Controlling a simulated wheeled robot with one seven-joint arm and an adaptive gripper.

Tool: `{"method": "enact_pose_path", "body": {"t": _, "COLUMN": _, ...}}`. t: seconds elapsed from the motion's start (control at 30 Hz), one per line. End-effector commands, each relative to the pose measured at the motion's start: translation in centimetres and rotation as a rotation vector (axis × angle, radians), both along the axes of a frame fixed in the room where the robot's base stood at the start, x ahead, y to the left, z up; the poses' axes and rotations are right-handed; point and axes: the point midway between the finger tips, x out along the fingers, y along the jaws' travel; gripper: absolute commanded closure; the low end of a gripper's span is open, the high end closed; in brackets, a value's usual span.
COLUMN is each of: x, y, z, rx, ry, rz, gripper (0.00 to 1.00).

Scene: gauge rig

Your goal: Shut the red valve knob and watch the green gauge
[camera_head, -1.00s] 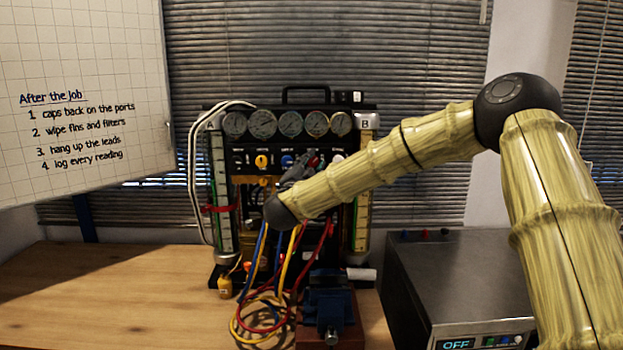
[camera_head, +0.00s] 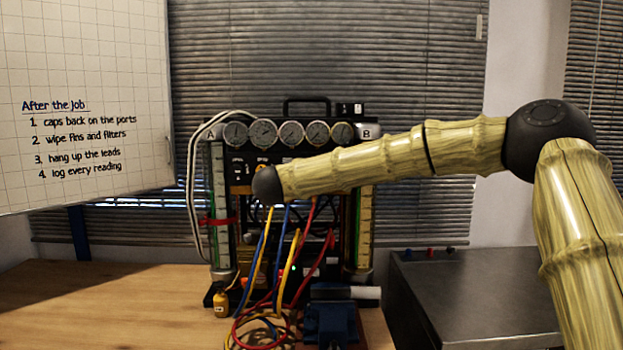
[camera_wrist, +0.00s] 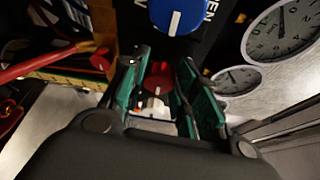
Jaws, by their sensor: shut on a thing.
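In the wrist view the red valve knob (camera_wrist: 158,82) sits between the two green-padded fingers of my gripper (camera_wrist: 162,68), which is shut on it. In the head view my forearm hides the gripper and the red knob. Several round gauges (camera_head: 290,133) with pale faces line the top of the black panel; two large ones (camera_wrist: 283,28) show at the right in the wrist view. I cannot tell which gauge is the green one, and the head view is too small for reading needles.
A blue knob (camera_wrist: 177,14) is close beside my fingertips. Red, blue and yellow hoses (camera_head: 285,260) hang below the panel. A blue vise (camera_head: 330,318) stands in front, a grey metal box (camera_head: 470,290) at right. The wooden bench (camera_head: 110,300) is clear at left.

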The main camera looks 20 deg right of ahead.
Motion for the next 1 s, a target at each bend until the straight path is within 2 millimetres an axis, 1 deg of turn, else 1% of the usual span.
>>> {"method": "enact_pose_path", "body": {"t": 0.03, "x": -0.01, "y": -0.09, "z": -0.25, "rx": 0.015, "ry": -0.002, "rz": -0.002, "gripper": 0.94}}
{"method": "enact_pose_path", "body": {"t": 0.23, "x": 0.01, "y": -0.1, "z": -0.17, "rx": 0.048, "ry": -0.011, "rz": -0.002, "gripper": 0.94}}
{"method": "enact_pose_path", "body": {"t": 0.63, "x": 0.01, "y": -0.1, "z": -0.14, "rx": 0.055, "ry": -0.013, "rz": -0.002, "gripper": 0.94}}
{"method": "enact_pose_path", "body": {"t": 0.67, "x": 0.01, "y": -0.09, "z": -0.14, "rx": 0.054, "ry": -0.013, "rz": -0.002, "gripper": 0.69}}
{"method": "enact_pose_path", "body": {"t": 0.7, "x": 0.01, "y": -0.1, "z": -0.14, "rx": 0.054, "ry": -0.013, "rz": -0.002, "gripper": 0.61}}
{"method": "enact_pose_path", "body": {"t": 0.77, "x": 0.01, "y": -0.09, "z": -0.12, "rx": 0.054, "ry": -0.013, "rz": -0.002, "gripper": 0.5}}
{"method": "enact_pose_path", "body": {"t": 0.8, "x": 0.01, "y": -0.09, "z": -0.11, "rx": 0.053, "ry": -0.013, "rz": -0.001, "gripper": 0.49}}
{"method": "enact_pose_path", "body": {"t": 1.0, "x": 0.02, "y": -0.06, "z": -0.05, "rx": 0.054, "ry": -0.014, "rz": -0.001, "gripper": 0.49}}
